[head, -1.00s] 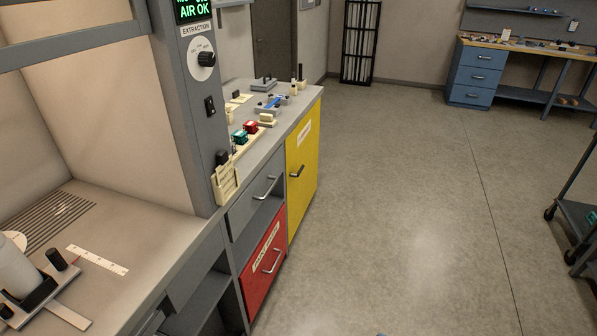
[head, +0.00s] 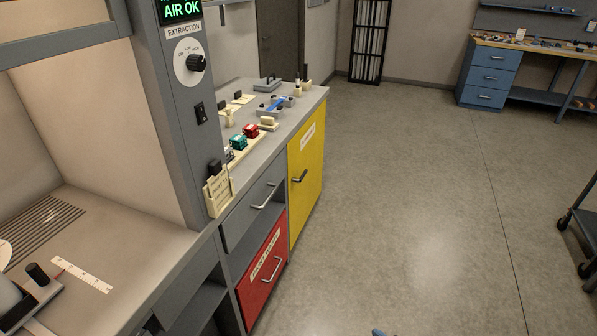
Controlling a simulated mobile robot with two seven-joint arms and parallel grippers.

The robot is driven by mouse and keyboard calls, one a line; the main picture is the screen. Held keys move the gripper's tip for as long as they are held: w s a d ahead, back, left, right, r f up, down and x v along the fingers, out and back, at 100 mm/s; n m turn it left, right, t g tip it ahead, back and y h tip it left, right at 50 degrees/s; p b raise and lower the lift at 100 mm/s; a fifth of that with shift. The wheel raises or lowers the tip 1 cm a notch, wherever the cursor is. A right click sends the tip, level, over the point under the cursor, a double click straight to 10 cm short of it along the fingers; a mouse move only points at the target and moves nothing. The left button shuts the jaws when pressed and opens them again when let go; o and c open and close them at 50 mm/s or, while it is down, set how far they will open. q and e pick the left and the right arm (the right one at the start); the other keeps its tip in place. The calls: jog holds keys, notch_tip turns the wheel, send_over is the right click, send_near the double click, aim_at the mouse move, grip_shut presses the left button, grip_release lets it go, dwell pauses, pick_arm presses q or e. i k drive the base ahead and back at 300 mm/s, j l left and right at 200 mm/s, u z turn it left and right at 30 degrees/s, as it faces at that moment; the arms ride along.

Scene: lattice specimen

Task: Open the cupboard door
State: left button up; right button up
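The yellow cupboard door (head: 306,178) is in the middle of the head view, at the far end of the grey bench. It looks shut. Neither of my grippers can be made out. A small blue piece shows at the bottom edge, too little to identify.
The bench top (head: 291,117) carries small parts. Open floor (head: 430,200) lies to the right; a dark cart (head: 580,225) stands at the right edge.

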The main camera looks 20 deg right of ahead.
aim_at(305, 150)
jog(key=i+l+u, duration=0.15)
jog(key=l, duration=0.2)
jog(key=i+l+u, duration=0.1)
jog(key=i+l, duration=0.15)
jog(key=l, duration=0.15)
jog(key=i+l+u, duration=0.15)
jog(key=l, duration=0.25)
jog(key=i+l+u, duration=0.1)
jog(key=l, duration=0.3)
jog(key=i+l+u, duration=0.15)
jog(key=l, duration=0.25)
jog(key=i+l+u, duration=0.15)
jog(key=l, duration=0.3)
